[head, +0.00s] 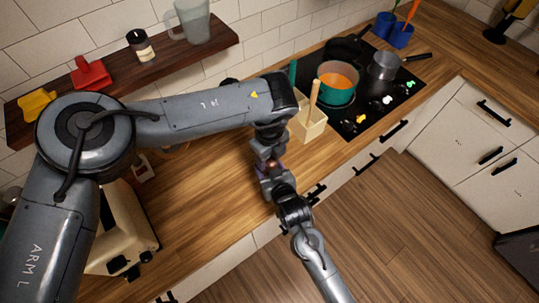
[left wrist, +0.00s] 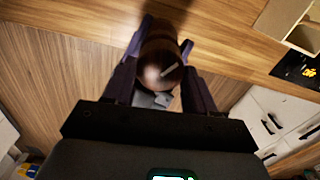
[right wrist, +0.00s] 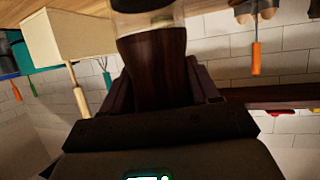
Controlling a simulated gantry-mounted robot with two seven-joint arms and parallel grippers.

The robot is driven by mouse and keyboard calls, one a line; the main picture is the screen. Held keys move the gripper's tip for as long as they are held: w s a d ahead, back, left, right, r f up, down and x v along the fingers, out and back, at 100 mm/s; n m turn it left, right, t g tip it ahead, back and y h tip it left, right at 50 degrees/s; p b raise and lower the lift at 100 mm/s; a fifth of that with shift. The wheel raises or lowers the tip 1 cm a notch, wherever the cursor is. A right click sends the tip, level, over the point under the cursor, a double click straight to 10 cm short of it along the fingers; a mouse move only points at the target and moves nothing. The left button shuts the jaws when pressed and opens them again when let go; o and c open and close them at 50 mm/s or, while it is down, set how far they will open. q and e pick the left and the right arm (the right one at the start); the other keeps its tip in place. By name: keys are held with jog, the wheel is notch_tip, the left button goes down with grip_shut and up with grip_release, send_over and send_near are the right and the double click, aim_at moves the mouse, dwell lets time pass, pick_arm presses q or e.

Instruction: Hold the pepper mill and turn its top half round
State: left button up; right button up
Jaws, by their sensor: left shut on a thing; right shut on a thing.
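The pepper mill (head: 273,165) is mostly hidden between my two grippers in the head view. My left gripper (head: 268,157) comes down from above, and my right gripper (head: 276,177) reaches in from the front, just below it. In the left wrist view the mill's dark brown, shiny rounded wooden end (left wrist: 158,62) sits between the left fingers, which are shut on it. In the right wrist view the right fingers are shut on a dark wooden part of the mill (right wrist: 155,70), beside a clear band. The mill's tilt is hard to tell.
A cream utensil box (head: 312,130) with wooden handles stands right of the grippers, near a black cooktop (head: 375,108) with a teal pot (head: 338,82). A cream toaster (head: 125,235) is at lower left. A wooden shelf (head: 115,85) runs along the wall. The counter between is mostly clear.

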pick_arm(q)
jog(key=shift+m, duration=0.4)
pick_arm(e)
jog(key=shift+r, duration=0.1)
pick_arm(q)
jog(key=m, duration=0.4)
jog(key=shift+m, duration=2.1)
pick_arm(e)
jog(key=shift+d, duration=0.1)
pick_arm(q)
jog(key=o, duration=1)
jog(key=shift+o, duration=0.2)
jog(key=shift+r, duration=0.15)
notch_tip(320, 180, up, 12)
